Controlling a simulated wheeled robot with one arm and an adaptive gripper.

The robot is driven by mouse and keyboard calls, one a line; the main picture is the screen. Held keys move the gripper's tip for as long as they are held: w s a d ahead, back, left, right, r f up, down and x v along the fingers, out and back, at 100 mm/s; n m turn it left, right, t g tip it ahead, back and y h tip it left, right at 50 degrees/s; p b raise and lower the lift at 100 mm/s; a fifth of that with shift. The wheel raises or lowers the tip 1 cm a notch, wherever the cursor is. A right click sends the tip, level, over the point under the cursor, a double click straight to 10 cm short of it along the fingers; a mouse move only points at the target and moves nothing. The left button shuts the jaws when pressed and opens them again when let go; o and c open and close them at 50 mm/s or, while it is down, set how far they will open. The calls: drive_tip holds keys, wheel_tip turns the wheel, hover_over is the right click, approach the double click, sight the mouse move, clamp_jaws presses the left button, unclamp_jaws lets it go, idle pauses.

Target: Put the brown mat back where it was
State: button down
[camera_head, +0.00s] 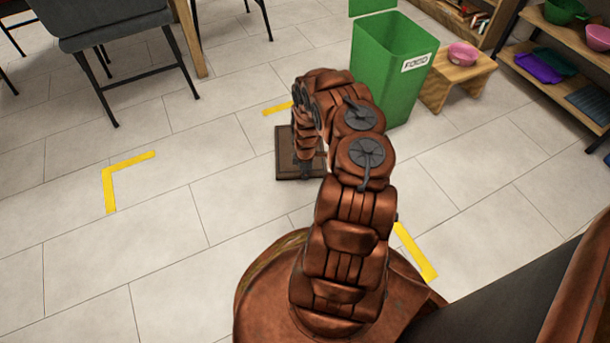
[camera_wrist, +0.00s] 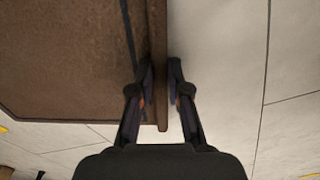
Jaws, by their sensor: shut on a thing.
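The brown mat (camera_head: 284,168) is at the far side of my arm in the head view, partly hidden by the arm. It looks flat and close to the floor, but I cannot tell whether it touches it. In the wrist view the mat (camera_wrist: 70,60) fills the upper left, with a dark stripe near its right edge. My gripper (camera_wrist: 160,72) is shut on that edge, one finger on each side of it. In the head view the fingers are hidden behind my arm.
Yellow floor marks show at the left (camera_head: 108,185), behind the mat (camera_head: 277,108) and at the right (camera_head: 415,252). A green FOOD bin (camera_head: 385,70) stands behind right, beside a wooden stool (camera_head: 455,78) with a pink bowl. A grey chair (camera_head: 115,45) is back left. The left floor is clear.

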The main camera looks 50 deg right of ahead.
drive_tip(key=c, duration=1.1)
unclamp_jaws()
drive_tip(key=shift+c, duration=0.2)
drive_tip(key=s+a+r+m+g+p, duration=0.15)
drive_tip(key=r+p, duration=0.25)
drive_tip(key=r, duration=1)
drive_tip(key=w+a+r+m+p, duration=0.1)
drive_tip(key=a+r+p, duration=0.15)
drive_tip(key=r, duration=1.25)
drive_tip(key=s+a+r+m, duration=0.4)
drive_tip(key=a+r, duration=0.6)
drive_tip(key=r, duration=0.4)
drive_tip(key=s+a+r+m+g, duration=0.2)
drive_tip(key=s+a+r, duration=0.9)
drive_tip(key=a, duration=0.3)
drive_tip(key=s+a+r, duration=0.2)
drive_tip(key=s+a, duration=0.1)
drive_tip(key=s, duration=0.3)
drive_tip(key=s+a+r, duration=0.2)
drive_tip(key=s+a, duration=0.2)
drive_tip(key=s, duration=0.3)
drive_tip(key=shift+s+a+r+m+p, duration=0.25)
drive_tip(key=shift+s+r+m+p, duration=0.05)
drive_tip(key=shift+m+p, duration=0.15)
